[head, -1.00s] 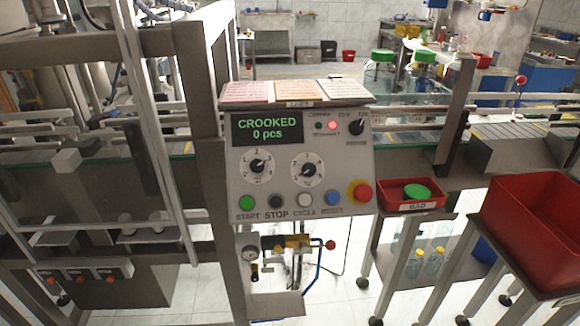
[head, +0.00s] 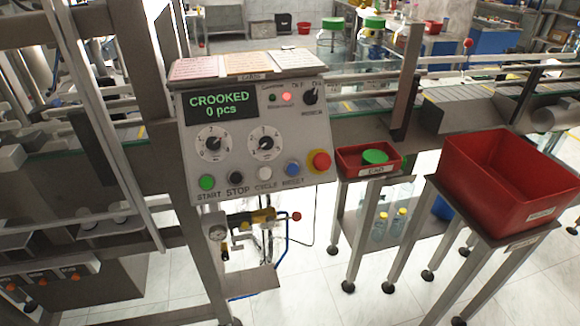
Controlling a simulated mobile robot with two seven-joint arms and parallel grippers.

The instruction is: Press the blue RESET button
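The blue RESET button (head: 292,168) is on the lower right of the grey control panel (head: 225,150), between the white CYCLE button (head: 264,173) and the red mushroom button (head: 320,161). The green START button (head: 207,182) and black STOP button (head: 236,178) are to its left. The panel's display (head: 220,105) reads "CROOKED 0 pcs", and a red lamp (head: 286,97) is lit. Neither of my grippers is in the head view.
A small red bin (head: 350,172) with a green lid (head: 375,156) stands right of the panel. A large red bin (head: 480,200) is farther right on a stand. A gauge and valve assembly (head: 240,225) hangs below the panel. A conveyor (head: 350,130) runs behind.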

